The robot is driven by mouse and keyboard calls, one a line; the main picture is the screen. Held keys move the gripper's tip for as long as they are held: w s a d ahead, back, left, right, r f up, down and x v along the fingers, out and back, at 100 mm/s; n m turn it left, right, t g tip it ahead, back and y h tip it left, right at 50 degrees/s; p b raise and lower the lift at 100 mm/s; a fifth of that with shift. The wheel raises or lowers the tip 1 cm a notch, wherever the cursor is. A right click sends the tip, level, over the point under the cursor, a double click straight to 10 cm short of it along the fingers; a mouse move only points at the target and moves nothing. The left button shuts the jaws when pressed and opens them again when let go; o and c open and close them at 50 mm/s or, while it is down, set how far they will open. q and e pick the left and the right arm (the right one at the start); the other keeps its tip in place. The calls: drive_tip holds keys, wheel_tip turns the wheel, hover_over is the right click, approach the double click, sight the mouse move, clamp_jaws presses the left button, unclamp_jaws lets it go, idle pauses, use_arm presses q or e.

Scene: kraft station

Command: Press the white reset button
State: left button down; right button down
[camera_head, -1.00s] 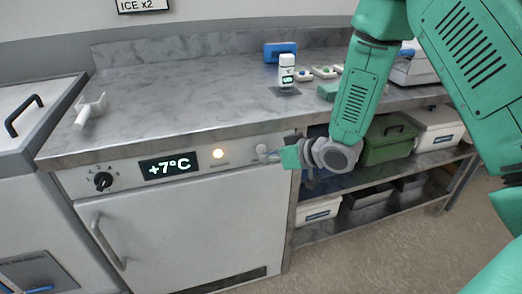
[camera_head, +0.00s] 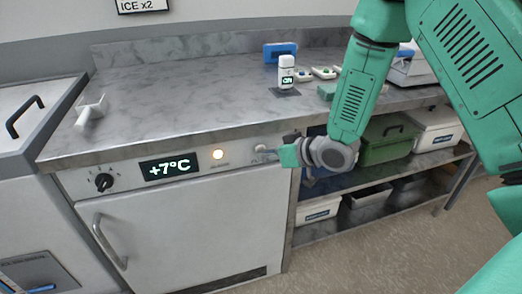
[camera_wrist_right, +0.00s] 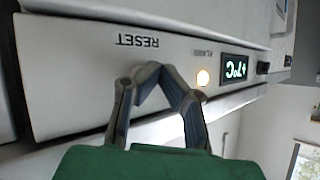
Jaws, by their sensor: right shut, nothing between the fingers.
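The white reset button (camera_head: 260,148) shows as a small pale shape at the right end of the fridge's front panel in the head view, partly covered by my fingers. My right gripper (camera_head: 270,154) is shut and empty, its fingertips right at the button; I cannot tell whether they touch it. In the right wrist view the fingertips of the right gripper (camera_wrist_right: 155,70) meet against or close before the panel, just below the RESET label (camera_wrist_right: 138,41). The button itself is hidden there. My left gripper is out of view.
The counter (camera_head: 190,105) above overhangs slightly. Open shelves with a green box (camera_head: 388,143) and white bins (camera_head: 437,131) stand to the right.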

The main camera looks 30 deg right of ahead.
drive_tip(key=shift+w+d, duration=0.1)
drive_tip(key=shift+w, duration=0.35)
idle(0.6)
drive_tip(key=shift+s, duration=0.15)
drive_tip(key=shift+s+p, duration=0.45)
drive_tip(key=shift+s, duration=0.25)
drive_tip(key=shift+s+a+p, duration=0.1)
drive_tip(key=shift+s+a, duration=0.15)
drive_tip(key=shift+s, duration=0.55)
drive_tip(key=shift+s+a+p, duration=0.1)
drive_tip(key=shift+s+a, duration=0.15)
drive_tip(key=shift+s, duration=0.6)
drive_tip(key=shift+s+a+p, duration=0.1)
drive_tip(key=shift+s+a, duration=0.15)
drive_tip(key=shift+s, duration=0.55)
